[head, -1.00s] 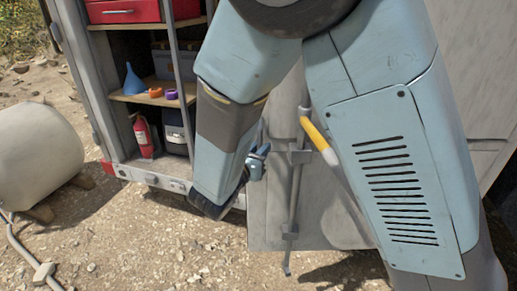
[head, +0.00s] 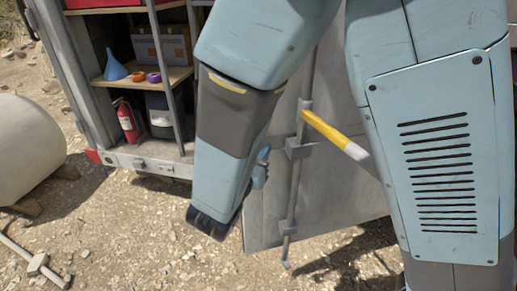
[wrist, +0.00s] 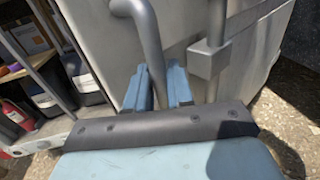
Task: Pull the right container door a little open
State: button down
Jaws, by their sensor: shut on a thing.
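The right container door (head: 270,215) is a grey metal panel with a vertical lock rod (head: 290,190). It stands out from the container, and the shelves show past its left edge. A yellow handle with a pale end (head: 330,128) sticks out from the rod. My gripper (head: 262,168) is at the left part of the door, mostly hidden behind my forearm. In the wrist view, the two blue fingers of my gripper (wrist: 160,88) are closed around the lower end of a grey curved bar handle (wrist: 146,35) in front of the door. The rod and its bracket (wrist: 208,60) are just right of the fingers.
Shelves hold a blue funnel (head: 115,66), tape rolls and a grey box. A red extinguisher (head: 127,122) stands on the container floor. Gravelly ground in front is mostly clear.

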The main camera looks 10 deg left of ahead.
jog(key=shift+w+d, duration=0.1)
jog(key=shift+d, duration=0.1)
jog(key=c, duration=1.2)
grip_release()
jog(key=shift+o, duration=0.2)
jog(key=shift+a, duration=0.15)
jog(key=v, duration=1.4)
jog(key=shift+f, duration=0.1)
